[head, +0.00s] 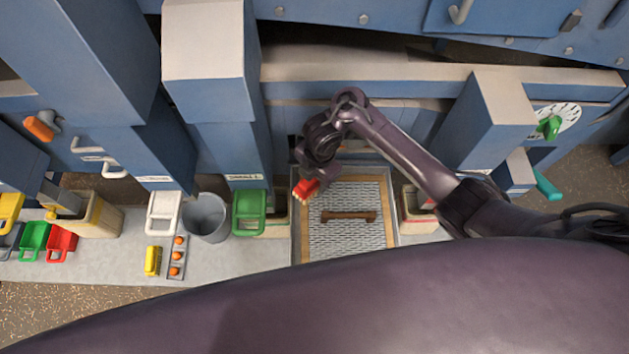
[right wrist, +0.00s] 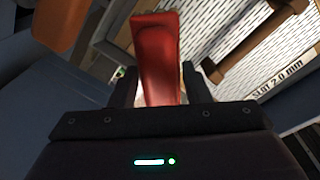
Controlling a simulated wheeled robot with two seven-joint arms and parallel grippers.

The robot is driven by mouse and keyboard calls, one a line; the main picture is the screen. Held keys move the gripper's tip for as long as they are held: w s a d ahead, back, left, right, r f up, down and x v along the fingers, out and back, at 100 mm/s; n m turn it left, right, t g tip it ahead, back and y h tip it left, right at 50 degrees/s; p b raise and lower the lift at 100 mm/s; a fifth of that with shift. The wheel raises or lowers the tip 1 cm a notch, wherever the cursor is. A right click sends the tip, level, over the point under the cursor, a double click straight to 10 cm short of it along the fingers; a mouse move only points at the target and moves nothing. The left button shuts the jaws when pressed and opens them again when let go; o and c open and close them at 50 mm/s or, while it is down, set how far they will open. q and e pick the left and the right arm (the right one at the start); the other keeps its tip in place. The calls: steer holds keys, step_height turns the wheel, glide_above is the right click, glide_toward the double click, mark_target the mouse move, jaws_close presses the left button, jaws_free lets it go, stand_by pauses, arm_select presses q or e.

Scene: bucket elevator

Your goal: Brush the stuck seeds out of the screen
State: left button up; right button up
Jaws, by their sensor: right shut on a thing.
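The screen (head: 345,238) is a slotted metal sheet in a light wooden frame, with a brown bar handle (head: 348,216) across its middle. In the right wrist view the screen (right wrist: 210,45) shows at upper right, beside a "SLOT 2.0 mm" label. My right gripper (head: 316,176) is shut on a red brush (head: 304,190) with pale bristles, over the screen's upper left corner. The red brush handle (right wrist: 157,55) stands between the fingers in the right wrist view. Whether the bristles touch the screen I cannot tell. Single seeds are too small to make out. My left gripper is not in view.
Left of the screen stand a green bin (head: 249,222), a grey bucket (head: 206,218) and a white bin (head: 163,213). A yellow block (head: 152,261) lies near a tray of orange pieces (head: 176,257). Blue machine housings (head: 212,70) rise behind.

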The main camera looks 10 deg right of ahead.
steer(key=shift+r, duration=0.35)
steer(key=shift+w+r, duration=0.3)
steer(key=shift+r, duration=0.35)
steer(key=shift+s+d+r, duration=0.15)
steer(key=shift+s+r, duration=0.2)
steer(key=shift+r, duration=0.5)
